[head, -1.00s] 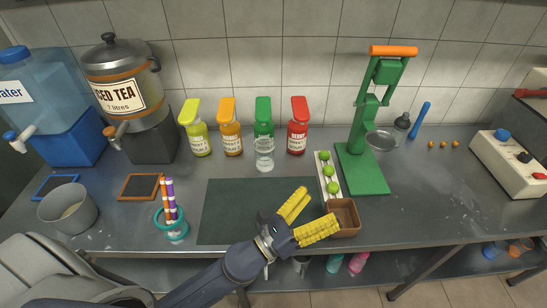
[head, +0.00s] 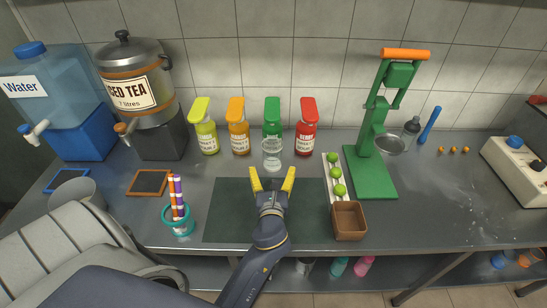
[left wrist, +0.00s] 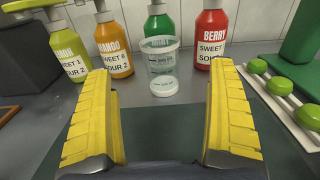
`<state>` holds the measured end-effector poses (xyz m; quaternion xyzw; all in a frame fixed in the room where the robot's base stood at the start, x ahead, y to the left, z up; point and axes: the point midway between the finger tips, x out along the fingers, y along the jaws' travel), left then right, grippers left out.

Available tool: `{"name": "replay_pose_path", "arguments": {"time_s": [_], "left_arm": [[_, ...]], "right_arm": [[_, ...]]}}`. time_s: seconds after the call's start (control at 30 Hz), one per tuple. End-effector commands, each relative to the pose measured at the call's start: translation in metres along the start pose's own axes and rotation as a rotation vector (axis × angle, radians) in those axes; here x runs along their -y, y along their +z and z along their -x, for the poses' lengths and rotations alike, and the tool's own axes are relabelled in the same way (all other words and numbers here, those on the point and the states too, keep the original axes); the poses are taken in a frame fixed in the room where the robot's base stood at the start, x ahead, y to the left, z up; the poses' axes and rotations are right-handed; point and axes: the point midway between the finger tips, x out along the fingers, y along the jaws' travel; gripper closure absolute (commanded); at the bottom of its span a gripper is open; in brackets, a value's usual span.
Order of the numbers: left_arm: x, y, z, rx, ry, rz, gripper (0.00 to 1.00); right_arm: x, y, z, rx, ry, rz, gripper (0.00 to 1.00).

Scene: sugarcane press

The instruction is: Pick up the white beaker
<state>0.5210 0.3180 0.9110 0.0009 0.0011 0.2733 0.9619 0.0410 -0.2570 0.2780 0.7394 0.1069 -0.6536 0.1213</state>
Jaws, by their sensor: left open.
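A clear, whitish beaker (head: 272,156) with dark markings stands upright on the metal counter, just in front of the green-capped bottle. In the left wrist view the beaker (left wrist: 163,72) shows between and beyond the fingertips. My left gripper (head: 272,178) is open and empty over the dark green mat, its yellow fingers pointing at the beaker. A gap remains between the fingertips and the beaker, with one finger to each side of its line. My right gripper is not in view.
Yellow (head: 206,135), orange (head: 239,138), green (head: 272,120) and red (head: 306,135) bottles stand in a row by the beaker. To the right are a lime tray (head: 327,170), a brown box (head: 350,221) and a green press (head: 370,174). The mat (head: 225,215) is otherwise clear.

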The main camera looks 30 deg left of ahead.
Motion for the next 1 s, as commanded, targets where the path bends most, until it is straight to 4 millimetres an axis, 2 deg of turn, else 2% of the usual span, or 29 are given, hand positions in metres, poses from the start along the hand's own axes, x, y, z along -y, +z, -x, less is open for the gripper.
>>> {"name": "replay_pose_path", "arguments": {"time_s": [0.2, 0.4, 0.77, 1.0], "left_arm": [[0.000, 0.001, -0.041, 0.003, -0.001, 0.000, 0.09], [0.001, 0.001, -0.068, 0.002, -0.002, 0.003, 0.09], [0.000, 0.001, -0.087, 0.002, -0.002, 0.001, 0.09], [-0.001, 0.002, -0.116, 0.002, -0.002, 0.003, 0.09]], "right_arm": [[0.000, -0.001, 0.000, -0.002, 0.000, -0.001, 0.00], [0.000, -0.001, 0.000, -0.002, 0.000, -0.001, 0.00], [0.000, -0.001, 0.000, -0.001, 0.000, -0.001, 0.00], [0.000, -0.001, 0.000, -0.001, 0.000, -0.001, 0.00]]}}
